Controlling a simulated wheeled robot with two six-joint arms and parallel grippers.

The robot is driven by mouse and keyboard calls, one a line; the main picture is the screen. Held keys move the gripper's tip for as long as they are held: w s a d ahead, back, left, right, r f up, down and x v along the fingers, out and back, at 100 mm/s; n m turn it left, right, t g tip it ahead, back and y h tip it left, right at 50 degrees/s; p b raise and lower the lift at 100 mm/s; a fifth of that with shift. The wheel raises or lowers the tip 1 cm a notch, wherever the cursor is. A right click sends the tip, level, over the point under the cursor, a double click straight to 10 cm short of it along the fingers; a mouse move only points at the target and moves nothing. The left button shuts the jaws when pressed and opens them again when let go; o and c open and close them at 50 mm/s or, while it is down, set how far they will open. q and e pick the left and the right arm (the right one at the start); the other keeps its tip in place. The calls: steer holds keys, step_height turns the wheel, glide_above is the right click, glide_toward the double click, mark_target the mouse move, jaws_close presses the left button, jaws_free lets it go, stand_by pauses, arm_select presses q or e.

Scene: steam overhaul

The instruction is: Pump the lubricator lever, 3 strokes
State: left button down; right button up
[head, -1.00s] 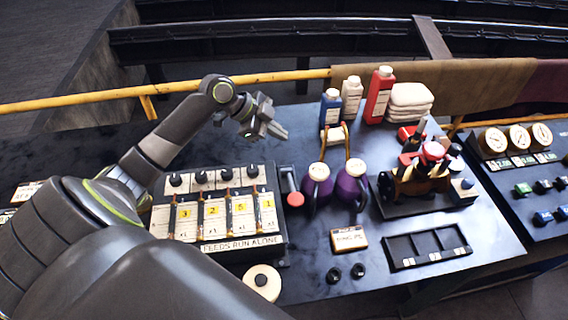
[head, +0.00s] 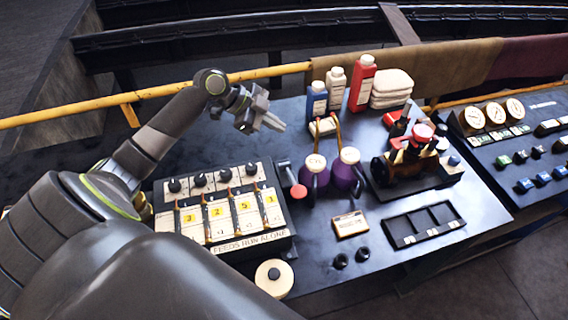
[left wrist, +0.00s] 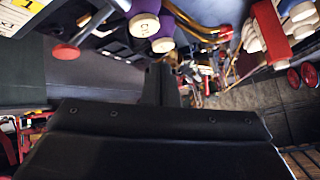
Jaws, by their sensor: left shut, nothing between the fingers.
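The lubricator (head: 222,212) is a dark box with a white front panel, several sight glasses with yellow numbers and black knobs, at the left-centre of the bench in the head view. Its lever (head: 291,179) is on the right side, a dark arm with a red knob at the end. The red-knobbed lever also shows in the left wrist view (left wrist: 68,50), at upper left. My left gripper (head: 277,124) is shut and empty, in the air behind and above the lever, apart from it. Its shut fingers show in the left wrist view (left wrist: 162,85). My right gripper is not in view.
Two purple oil cans (head: 347,172) stand just right of the lever. Bottles (head: 362,84) and folded white cloths (head: 391,88) stand at the back. A yellow rail (head: 170,93) runs behind.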

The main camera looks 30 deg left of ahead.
arm_select(q)
steer(key=f+b, duration=0.1)
steer(key=f, duration=0.1)
steer(key=d+f+b, duration=0.1)
steer(key=f, duration=0.1)
steer(key=s+f+b, duration=0.1)
steer(key=f+b, duration=0.1)
steer(key=shift+s+d+f, duration=0.1)
steer(key=shift+d+f, duration=0.15)
steer(key=shift+f, duration=0.15)
steer(key=shift+s+d+f, duration=0.1)
steer(key=shift+d+f, duration=0.05)
steer(key=shift+f, duration=0.3)
stand_by(0.8)
stand_by(0.4)
steer(key=shift+s+d+f+b, duration=0.1)
steer(key=shift+f+b, duration=0.3)
steer(key=shift+b, duration=0.15)
steer(key=shift+f, duration=0.15)
